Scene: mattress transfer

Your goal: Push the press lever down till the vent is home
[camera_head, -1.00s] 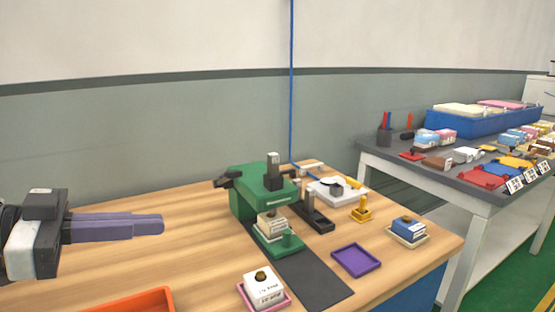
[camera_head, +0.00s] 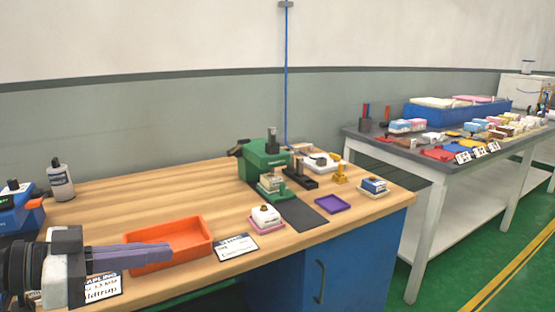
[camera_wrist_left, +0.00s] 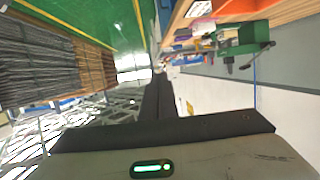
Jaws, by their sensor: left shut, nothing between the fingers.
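The green press (camera_head: 262,160) stands at the back right of the wooden table in the head view. A dark lever arm (camera_head: 240,147) sticks out from its left side. A small mattress-like block (camera_head: 271,181) sits in the green fixture at the press's front; whether its vent is home is too small to tell. My left gripper (camera_head: 170,250) is shut and empty at the lower left, in front of the orange tray and well away from the press. The press also shows in the left wrist view (camera_wrist_left: 240,40). My right gripper is not in view.
An orange tray (camera_head: 180,245) and a label card (camera_head: 236,247) lie near the table's front. A white block on a pink tray (camera_head: 265,218), a purple tray (camera_head: 333,205) and a bottle (camera_head: 60,182) stand on the table. The table's back left middle is clear.

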